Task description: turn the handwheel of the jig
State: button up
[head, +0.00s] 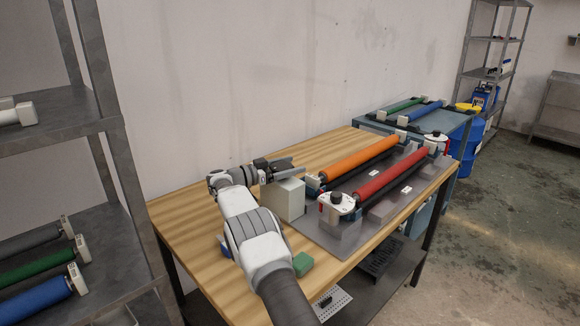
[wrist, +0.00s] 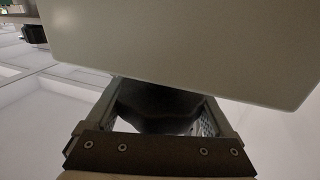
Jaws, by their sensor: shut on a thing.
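The jig (head: 318,236) is a grey plate on the wooden table, carrying an orange roller (head: 358,158) and a red roller (head: 390,175). A pale block (head: 285,200) stands at its near left end. My gripper (head: 290,166) is at the top of this block, reached over from the left. In the wrist view, my gripper (wrist: 160,100) is shut on a dark, rounded thing (wrist: 155,108) that looks like the handwheel. The pale block face (wrist: 190,45) fills the upper wrist view, close to the fingers. The handwheel is hidden by my gripper in the head view.
A white end piece with a dark knob (head: 337,197) sits right of the block. A green block (head: 302,264) lies near the table's front edge. A metal shelf (head: 75,130) with rollers stands at left. The wooden table top (head: 185,215) is clear left of my arm.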

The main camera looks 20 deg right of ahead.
jog(key=o, duration=1.1)
jog(key=shift+d, duration=0.1)
jog(key=s+a, duration=0.2)
jog(key=a, duration=1.5)
jog(key=shift+s+a, duration=0.15)
